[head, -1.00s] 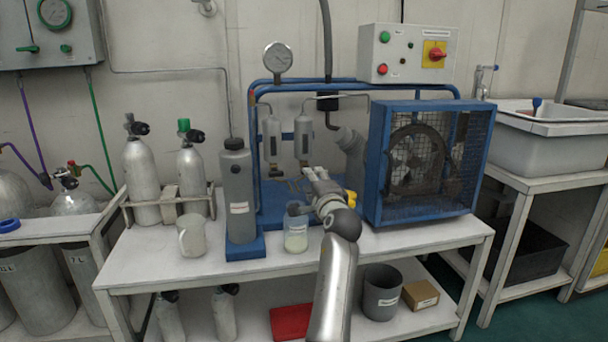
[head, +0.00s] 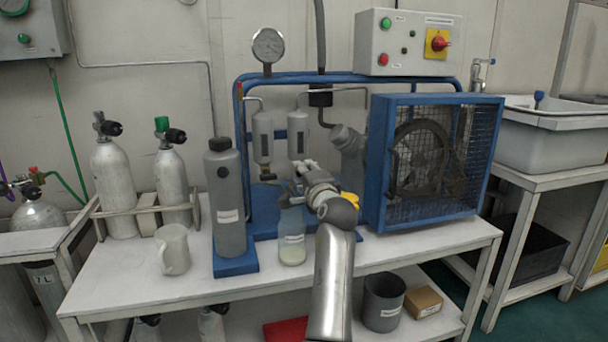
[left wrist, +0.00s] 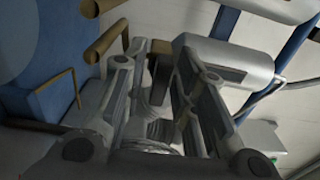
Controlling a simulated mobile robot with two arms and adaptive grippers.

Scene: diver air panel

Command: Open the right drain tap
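The two grey separator cylinders hang side by side on the blue frame, the left one (head: 262,137) and the right one (head: 298,134). The right drain tap is at the foot of the right cylinder; my left gripper (head: 306,166) covers most of it in the head view. In the left wrist view the left gripper's fingers (left wrist: 160,68) stand apart, with a dark part between them that I cannot name for certain. A grey cylinder (left wrist: 228,58) lies close beyond the right-hand finger. Whether the fingers touch the tap is unclear. My right gripper is out of view.
A jar with pale liquid (head: 292,238) stands just below my left gripper. A grey bottle (head: 226,200) stands to its left, the caged blue compressor (head: 373,165) to the right. Brass pipes (left wrist: 106,40) pass close to the fingers.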

